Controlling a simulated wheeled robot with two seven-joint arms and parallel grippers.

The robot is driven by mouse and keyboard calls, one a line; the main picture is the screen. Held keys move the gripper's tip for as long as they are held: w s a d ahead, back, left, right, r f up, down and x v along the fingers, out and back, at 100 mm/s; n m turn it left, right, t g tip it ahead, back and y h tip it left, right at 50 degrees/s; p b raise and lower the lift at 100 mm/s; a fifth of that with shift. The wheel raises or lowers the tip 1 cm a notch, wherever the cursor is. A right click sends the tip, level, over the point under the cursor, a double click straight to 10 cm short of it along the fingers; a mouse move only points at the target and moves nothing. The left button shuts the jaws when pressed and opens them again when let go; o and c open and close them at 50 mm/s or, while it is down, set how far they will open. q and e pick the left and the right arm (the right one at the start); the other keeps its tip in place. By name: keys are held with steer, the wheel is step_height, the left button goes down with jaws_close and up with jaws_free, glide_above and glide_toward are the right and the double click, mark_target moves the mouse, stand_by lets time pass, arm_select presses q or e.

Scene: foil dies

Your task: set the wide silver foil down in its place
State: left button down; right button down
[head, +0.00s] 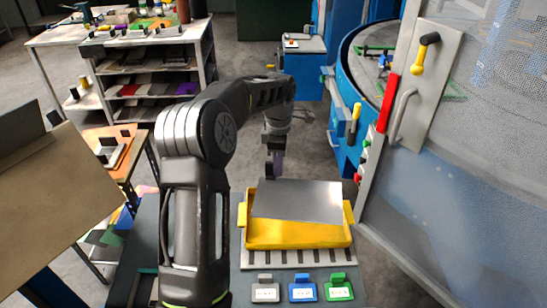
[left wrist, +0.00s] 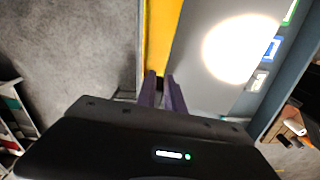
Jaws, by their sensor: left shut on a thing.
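The wide silver foil (head: 300,202) is a flat grey sheet over the yellow tray (head: 298,236), covering its back part. My left gripper (head: 276,172), with purple fingers, points down at the sheet's far edge and is shut on it. In the left wrist view, the fingers (left wrist: 162,92) meet the edge of the foil (left wrist: 205,75), which carries a bright glare. The yellow tray (left wrist: 160,35) shows beside it. I cannot tell whether the foil rests on the tray or hangs just above it. My right gripper is not in view.
A slotted light strip (head: 300,258) lies in front of the tray. Grey (head: 264,288), blue (head: 302,288) and green (head: 336,288) labelled pieces stand in front of it. A mesh door panel (head: 460,180) with handles is close on the right. A shelf unit (head: 150,75) stands at back left.

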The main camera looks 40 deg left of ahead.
arm_select(q)
steer(key=shift+s+a+r+n, duration=0.1)
steer(key=shift+a+n, duration=0.3)
steer(key=shift+s+a+r+n, duration=0.1)
steer(key=shift+a+n, duration=0.3)
steer(key=shift+f+b, duration=3.45)
steer(key=shift+f, duration=1.95)
steer(key=shift+f+b, duration=0.3)
steer(key=shift+f, duration=0.25)
steer(key=c, duration=1.4)
jaws_free()
steer(key=shift+o, duration=0.2)
step_height(320, 180, up, 6)
steer(key=shift+r+b, duration=0.25)
steer(key=shift+b, duration=0.3)
steer(key=shift+r, duration=0.65)
